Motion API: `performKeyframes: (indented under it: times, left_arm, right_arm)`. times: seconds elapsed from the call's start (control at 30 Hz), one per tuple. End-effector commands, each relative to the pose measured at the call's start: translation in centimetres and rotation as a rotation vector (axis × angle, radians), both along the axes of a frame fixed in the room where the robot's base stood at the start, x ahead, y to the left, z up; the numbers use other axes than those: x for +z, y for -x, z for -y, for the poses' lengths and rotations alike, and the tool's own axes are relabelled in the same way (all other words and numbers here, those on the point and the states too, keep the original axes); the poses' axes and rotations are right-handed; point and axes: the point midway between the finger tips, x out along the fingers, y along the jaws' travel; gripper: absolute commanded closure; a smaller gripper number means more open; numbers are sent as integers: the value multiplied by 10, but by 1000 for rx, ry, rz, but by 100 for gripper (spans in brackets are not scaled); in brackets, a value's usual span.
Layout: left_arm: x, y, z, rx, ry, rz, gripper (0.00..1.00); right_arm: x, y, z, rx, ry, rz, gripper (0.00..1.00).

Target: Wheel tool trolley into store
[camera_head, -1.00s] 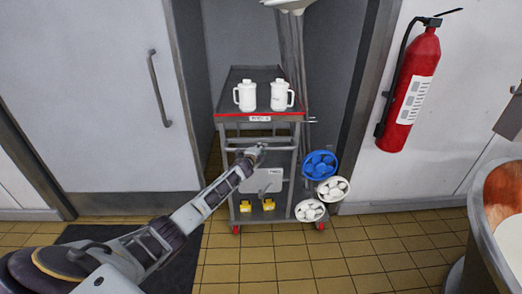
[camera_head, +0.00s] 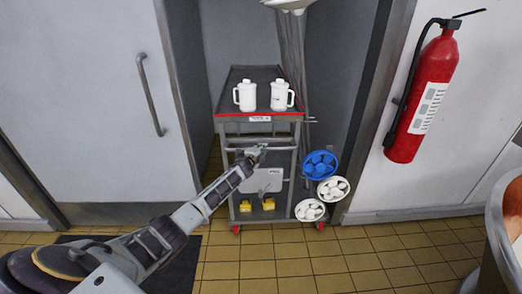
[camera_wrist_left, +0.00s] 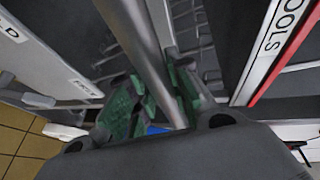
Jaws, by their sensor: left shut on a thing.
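The grey tool trolley (camera_head: 258,128) stands upright in the opening of the store (camera_head: 242,38), with its red-edged top toward me. Two white jugs (camera_head: 245,96) (camera_head: 279,95) stand on its top. Several yellow items (camera_head: 256,206) sit on the lower shelf. My left gripper (camera_head: 257,152) is at the trolley's near side, shut on its handle bar (camera_head: 283,148). In the left wrist view the bar (camera_wrist_left: 143,45) runs between the green finger pads (camera_wrist_left: 155,103), and a label ending in "OOLS" shows at the right. My right gripper is out of view.
A grey door (camera_head: 85,90) with a handle is on the left of the opening. A red fire extinguisher (camera_head: 424,95) hangs on the right wall. A copper vat (camera_head: 514,210) is at far right.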

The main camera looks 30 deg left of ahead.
Motion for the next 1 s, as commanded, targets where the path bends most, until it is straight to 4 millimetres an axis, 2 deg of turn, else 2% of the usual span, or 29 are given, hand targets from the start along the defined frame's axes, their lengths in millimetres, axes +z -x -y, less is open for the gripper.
performKeyframes:
  times: [0.2,0.23,0.4,0.67,1.0]
  left_arm:
    - [-3,1,0,-1,0,-5,100]
    - [-3,1,0,-1,0,-5,76]
    - [-2,1,0,0,0,-3,58]
    - [-1,0,0,0,-1,-1,58]
    - [0,7,1,0,-1,-1,58]
  right_arm:
    - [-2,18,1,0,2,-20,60]
    - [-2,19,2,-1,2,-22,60]
    - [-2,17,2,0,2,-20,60]
    - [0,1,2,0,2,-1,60]
    - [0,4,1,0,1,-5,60]
